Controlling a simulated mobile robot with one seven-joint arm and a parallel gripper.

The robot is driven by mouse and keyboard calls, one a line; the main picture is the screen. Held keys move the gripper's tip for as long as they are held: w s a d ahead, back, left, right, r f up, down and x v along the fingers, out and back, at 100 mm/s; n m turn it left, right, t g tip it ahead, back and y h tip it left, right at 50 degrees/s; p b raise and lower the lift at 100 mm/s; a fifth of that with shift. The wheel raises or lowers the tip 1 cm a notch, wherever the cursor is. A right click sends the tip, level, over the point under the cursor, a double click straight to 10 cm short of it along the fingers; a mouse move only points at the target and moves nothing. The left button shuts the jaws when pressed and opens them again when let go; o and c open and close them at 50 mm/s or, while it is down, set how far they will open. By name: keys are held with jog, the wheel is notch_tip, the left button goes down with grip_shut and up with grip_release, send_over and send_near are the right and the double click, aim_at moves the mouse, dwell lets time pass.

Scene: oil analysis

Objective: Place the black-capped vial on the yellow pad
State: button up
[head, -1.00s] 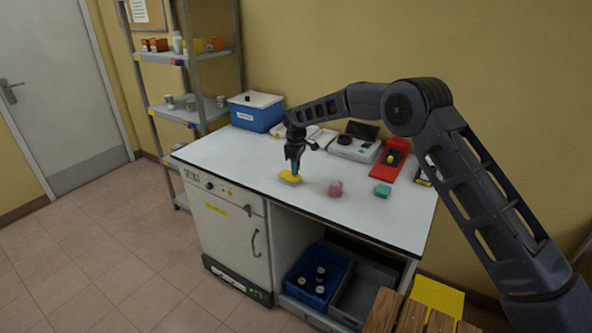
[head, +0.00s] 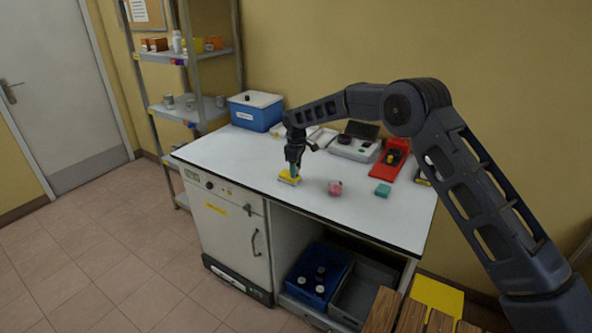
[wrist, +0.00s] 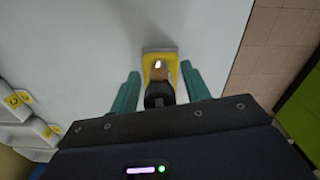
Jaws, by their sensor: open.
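The yellow pad (head: 286,179) lies on the white bench top toward its front left; it also shows in the wrist view (wrist: 149,54). The black-capped vial (wrist: 159,95) has an amber body and shows between my fingers in the wrist view, its cap toward the camera and its far end over the pad. It appears to stand on the pad, though its base contact is not clear. My gripper (wrist: 163,88) is open, with one teal finger on each side of the vial and gaps visible. In the head view my gripper (head: 295,173) is low over the pad and hides the vial.
A pink object (head: 335,188) and a teal block (head: 382,190) stand right of the pad. Behind are a scale (head: 354,149), a red holder (head: 390,160) and a blue box (head: 256,112). The bench left of the pad is clear.

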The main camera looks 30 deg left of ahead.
notch_tip(320, 180, up, 12)
jog(key=shift+f, duration=0.1)
dwell(0.5)
